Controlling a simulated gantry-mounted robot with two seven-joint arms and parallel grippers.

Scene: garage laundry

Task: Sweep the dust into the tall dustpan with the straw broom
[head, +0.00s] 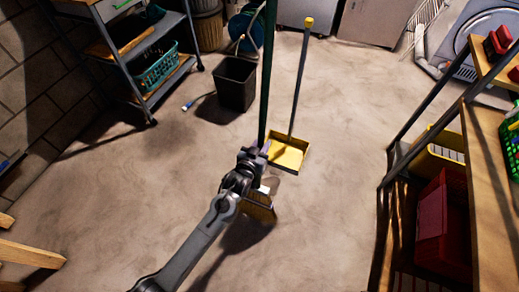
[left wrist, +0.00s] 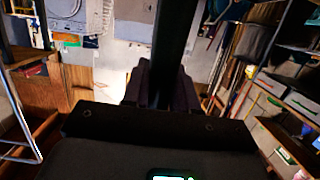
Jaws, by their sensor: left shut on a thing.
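My left gripper (head: 259,156) is shut on the green handle of the straw broom (head: 268,70) and holds it nearly upright. The broom's straw head (head: 260,211) shows below the gripper, partly hidden by my arm. In the left wrist view the handle is a dark bar (left wrist: 170,45) between the fingers (left wrist: 162,88). The tall dustpan (head: 290,158) has a yellow pan lying on the floor just beyond the broom head, and a grey handle with a yellow tip standing up. I cannot clearly make out the dust on the mottled floor. My right gripper is not in view.
A black bin (head: 236,84) stands behind and left of the dustpan. A shelf cart (head: 150,75) with a teal basket (head: 157,70) is at the upper left. A wooden-topped workbench (head: 490,190) with a red box (head: 443,222) below fills the right. The floor (head: 110,200) at left is clear.

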